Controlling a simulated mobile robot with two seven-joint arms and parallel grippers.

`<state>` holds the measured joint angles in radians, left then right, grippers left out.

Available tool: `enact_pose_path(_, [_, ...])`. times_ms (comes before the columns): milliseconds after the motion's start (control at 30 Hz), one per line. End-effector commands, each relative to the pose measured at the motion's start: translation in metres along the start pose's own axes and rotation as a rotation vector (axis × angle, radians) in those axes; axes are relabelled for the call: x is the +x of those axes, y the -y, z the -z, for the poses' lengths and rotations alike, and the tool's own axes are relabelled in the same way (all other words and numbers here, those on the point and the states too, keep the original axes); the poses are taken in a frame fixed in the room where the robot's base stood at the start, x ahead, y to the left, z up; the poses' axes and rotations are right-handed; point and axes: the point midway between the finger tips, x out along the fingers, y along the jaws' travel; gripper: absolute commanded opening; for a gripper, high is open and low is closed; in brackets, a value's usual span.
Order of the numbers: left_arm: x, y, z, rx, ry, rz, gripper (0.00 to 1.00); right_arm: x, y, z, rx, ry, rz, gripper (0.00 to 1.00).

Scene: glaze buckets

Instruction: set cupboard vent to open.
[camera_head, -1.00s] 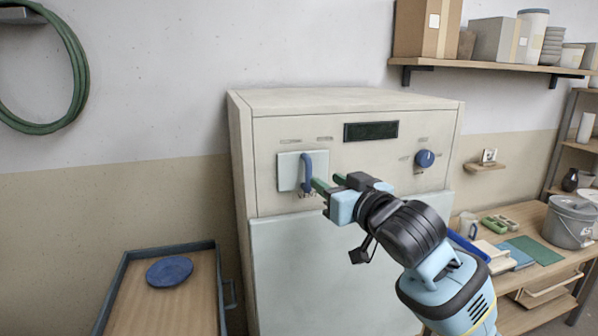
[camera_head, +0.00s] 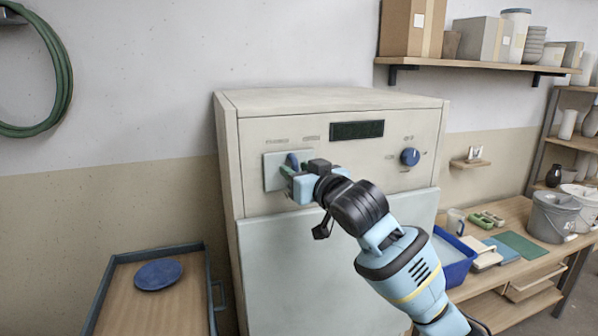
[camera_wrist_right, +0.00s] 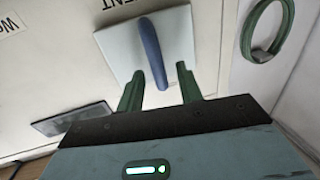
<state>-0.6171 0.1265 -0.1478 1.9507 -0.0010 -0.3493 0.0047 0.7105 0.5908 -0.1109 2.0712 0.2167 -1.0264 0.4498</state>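The cupboard (camera_head: 405,118) is a cream cabinet with a pale square vent plate (camera_head: 272,180) on its upper front. A blue bar handle (camera_head: 292,160) stands on that plate, its lower part hidden by my gripper in the head view. In the right wrist view, the plate (camera_wrist_right: 182,35) and handle (camera_wrist_right: 150,45) show beside a label partly reading "ENT". My right gripper (camera_head: 286,168) is open at the handle. In the wrist view its green fingers (camera_wrist_right: 160,88) stand apart, one on each side of the handle's near end. My left gripper is not in view.
A blue knob (camera_head: 410,157) and dark display (camera_head: 357,130) are on the same front. A blue-rimmed wooden cart (camera_head: 110,310) with a blue disc (camera_head: 158,275) stands at left. A workbench (camera_head: 490,210) with buckets is at right; a loaded shelf (camera_head: 480,66) hangs above.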

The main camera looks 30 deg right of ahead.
Motion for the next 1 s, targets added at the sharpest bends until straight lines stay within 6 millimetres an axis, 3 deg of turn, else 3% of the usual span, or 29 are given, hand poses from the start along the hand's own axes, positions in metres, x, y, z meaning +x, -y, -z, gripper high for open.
enact_pose_path(167, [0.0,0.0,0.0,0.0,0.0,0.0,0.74,0.0,0.0,0.0,0.0,0.0,0.0,0.36])
enact_pose_path(467, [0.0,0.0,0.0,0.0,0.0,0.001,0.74,0.0,0.0,0.0,0.0,0.0,0.0,0.0])
enact_pose_path(767, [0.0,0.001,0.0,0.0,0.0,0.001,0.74,-0.001,-0.003,0.0,-0.001,0.001,-0.002,0.0])
enact_pose_path(1000, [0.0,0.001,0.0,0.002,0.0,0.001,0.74,-0.01,-0.051,-0.002,-0.003,0.004,-0.006,0.0])
